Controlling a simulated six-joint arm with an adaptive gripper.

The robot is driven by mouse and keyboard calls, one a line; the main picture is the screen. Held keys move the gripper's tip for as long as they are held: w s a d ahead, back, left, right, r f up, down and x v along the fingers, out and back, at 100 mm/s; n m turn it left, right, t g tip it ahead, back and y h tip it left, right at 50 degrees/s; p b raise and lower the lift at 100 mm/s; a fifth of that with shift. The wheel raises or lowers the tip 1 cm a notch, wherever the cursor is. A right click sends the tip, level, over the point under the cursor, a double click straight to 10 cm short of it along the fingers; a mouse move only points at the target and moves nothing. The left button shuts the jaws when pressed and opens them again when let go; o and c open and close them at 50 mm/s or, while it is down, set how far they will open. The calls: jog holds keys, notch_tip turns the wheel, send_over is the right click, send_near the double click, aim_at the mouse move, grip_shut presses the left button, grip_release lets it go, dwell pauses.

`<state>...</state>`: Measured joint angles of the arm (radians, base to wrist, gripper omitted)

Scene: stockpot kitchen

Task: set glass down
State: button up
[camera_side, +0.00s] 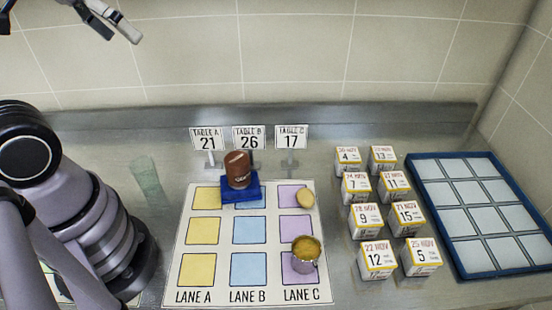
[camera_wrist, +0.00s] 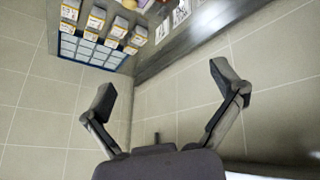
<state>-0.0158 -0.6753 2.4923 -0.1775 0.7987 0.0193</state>
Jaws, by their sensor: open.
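A pale green see-through glass (camera_side: 148,180) stands on the steel counter, left of the lane mat and close to my arm's base. It looks faint, and I cannot tell what it holds. My gripper (camera_side: 118,28) is high at the upper left of the side view, well above the counter and apart from the glass. In the wrist view my gripper (camera_wrist: 163,84) has its two fingers wide apart with nothing between them. The glass does not show clearly in the wrist view.
Several dated boxes (camera_side: 367,221) and a blue-framed tray (camera_side: 414,174) are right. Table signs (camera_side: 249,138) stand behind.

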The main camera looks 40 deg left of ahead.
jog(key=w+d+n+t+h, duration=0.1)
jog(key=w+n+t+h, duration=0.15)
jog(key=w+n, duration=0.65)
jog(key=w+a+f+n+y, duration=0.5)
jog(key=w+a+n, duration=0.2)
jog(key=w+a, duration=0.15)
jog(key=n+g, duration=1.3)
jog(key=n, duration=0.1)
send_over(142, 165)
jog(key=w+d, duration=0.1)
jog(key=d, duration=0.2)
notch_tip(142, 165, down, 24)
jog(key=shift+t+y, duration=0.25)
jog(key=shift+w+x, duration=0.2)
jog(key=shift+x, duration=2.75)
